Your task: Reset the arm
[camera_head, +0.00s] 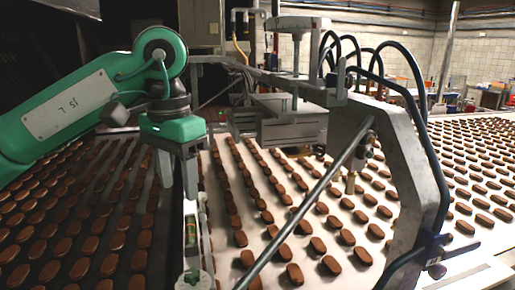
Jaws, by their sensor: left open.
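My left arm (62,111) is green and comes in from the left, raised over the conveyor. My left gripper (177,180) points down at the end of it, with its two grey fingers apart and nothing seen between them. It hangs above the edge between the dark left belt and the lighter middle belt. My right arm and right gripper do not show in this view.
Rows of brown oval biscuits lie on the dark left belt (160,225) and on the pale middle belt (215,262). A grey metal machine frame (408,165) with blue hoses (417,78) stands over the middle belt, right of my gripper. More biscuits lie at the far right.

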